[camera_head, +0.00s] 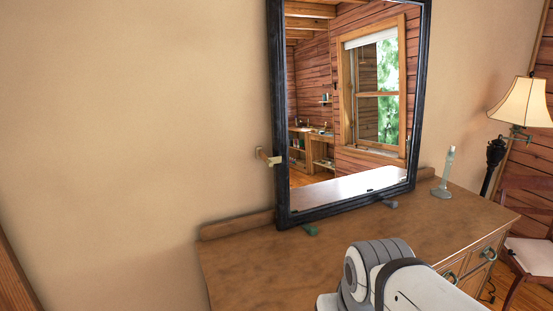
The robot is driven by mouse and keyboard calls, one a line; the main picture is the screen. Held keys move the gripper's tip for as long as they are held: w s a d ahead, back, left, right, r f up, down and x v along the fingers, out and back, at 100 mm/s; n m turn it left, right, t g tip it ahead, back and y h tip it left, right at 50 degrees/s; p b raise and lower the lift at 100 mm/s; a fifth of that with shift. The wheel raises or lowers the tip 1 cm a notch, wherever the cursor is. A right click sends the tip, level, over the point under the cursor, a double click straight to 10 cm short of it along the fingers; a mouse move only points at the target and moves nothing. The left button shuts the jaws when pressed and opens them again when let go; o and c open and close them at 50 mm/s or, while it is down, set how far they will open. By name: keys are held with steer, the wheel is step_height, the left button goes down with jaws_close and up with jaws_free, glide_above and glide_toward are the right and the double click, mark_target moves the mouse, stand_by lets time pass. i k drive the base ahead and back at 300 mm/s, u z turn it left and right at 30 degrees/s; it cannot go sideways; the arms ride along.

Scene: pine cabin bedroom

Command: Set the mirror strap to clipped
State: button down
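The mirror (275,100) has a dark frame and stands on the wooden dresser, leaning close to the wall. A small beige and brass-coloured fitting (267,157) sticks out from the wall at the mirror's left edge. It may be the strap or its clip; at this size I cannot tell whether it is fastened to the frame. My arm shows at the bottom right, in front of the dresser top. My gripper is not in view.
The dresser (240,262) has a low back ledge. A small green block (311,230) and a grey block (390,203) lie at the mirror's foot. A pale bottle-like object (443,175) and a lamp (522,103) stand to the right. The dresser's left top is clear.

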mark_target(270, 161)
steer(key=z, duration=2.3)
steer(key=k, duration=1.4)
steer(key=u, duration=1.75)
steer(key=i, duration=1)
steer(key=u, duration=0.05)
